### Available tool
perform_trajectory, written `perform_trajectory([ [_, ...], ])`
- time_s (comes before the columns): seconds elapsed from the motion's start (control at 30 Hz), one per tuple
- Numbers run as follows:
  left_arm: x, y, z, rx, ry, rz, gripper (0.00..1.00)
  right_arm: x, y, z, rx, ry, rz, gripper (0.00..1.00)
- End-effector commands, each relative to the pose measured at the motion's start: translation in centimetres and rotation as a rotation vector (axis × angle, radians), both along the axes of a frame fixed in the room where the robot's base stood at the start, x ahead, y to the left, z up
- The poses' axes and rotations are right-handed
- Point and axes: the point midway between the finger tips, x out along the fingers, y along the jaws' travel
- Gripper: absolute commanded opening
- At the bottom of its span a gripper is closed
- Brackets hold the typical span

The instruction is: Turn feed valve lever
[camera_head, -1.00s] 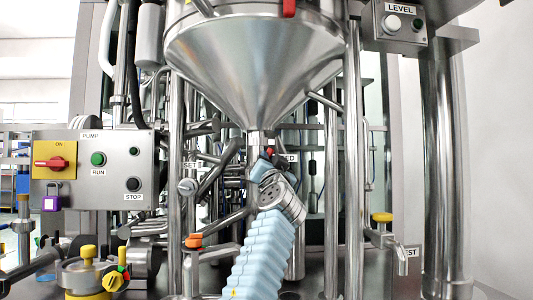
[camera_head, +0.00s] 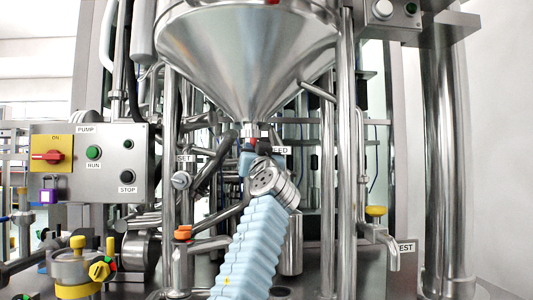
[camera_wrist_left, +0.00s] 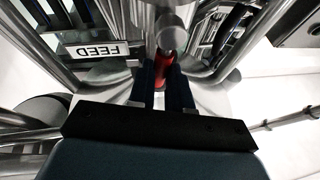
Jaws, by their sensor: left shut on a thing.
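The feed valve lever shows as a red handle (camera_wrist_left: 163,68) between my fingers in the left wrist view. In the head view a small red part of the lever (camera_head: 252,141) shows just under the hopper outlet. My left gripper (camera_head: 247,160) reaches up from below and is shut on the lever. Its two dark fingers (camera_wrist_left: 165,88) stand on both sides of the red handle in the wrist view. The FEED label (camera_head: 281,150) is just right of the lever. The gripper and wrist hide part of the valve. My right gripper is not in view.
The steel hopper (camera_head: 247,50) is directly above. Upright pipes (camera_head: 328,180) stand close on the right, and a SET knob (camera_head: 181,181) and an orange handle (camera_head: 183,232) on the left. The pump box (camera_head: 92,162) is further left, a yellow-handled tap (camera_head: 376,212) at the right.

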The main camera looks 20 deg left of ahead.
Motion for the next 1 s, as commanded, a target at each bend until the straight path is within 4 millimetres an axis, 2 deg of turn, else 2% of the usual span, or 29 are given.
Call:
perform_trajectory([
  [0.3, -0.08, 0.58, 0.09, -0.091, -0.038, -0.002, 0.0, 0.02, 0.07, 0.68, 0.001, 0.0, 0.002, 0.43],
  [0.8, -0.12, 0.67, -0.02, -0.109, -0.044, -0.001, 0.0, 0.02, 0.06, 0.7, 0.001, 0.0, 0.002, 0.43],
  [0.83, -0.12, 0.67, -0.02, -0.109, -0.044, -0.001, 0.22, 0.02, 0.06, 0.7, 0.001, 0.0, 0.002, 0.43],
  [1.0, -0.13, 0.67, 0.0, -0.108, -0.044, -0.001, 0.44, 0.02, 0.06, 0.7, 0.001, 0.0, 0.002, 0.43],
])
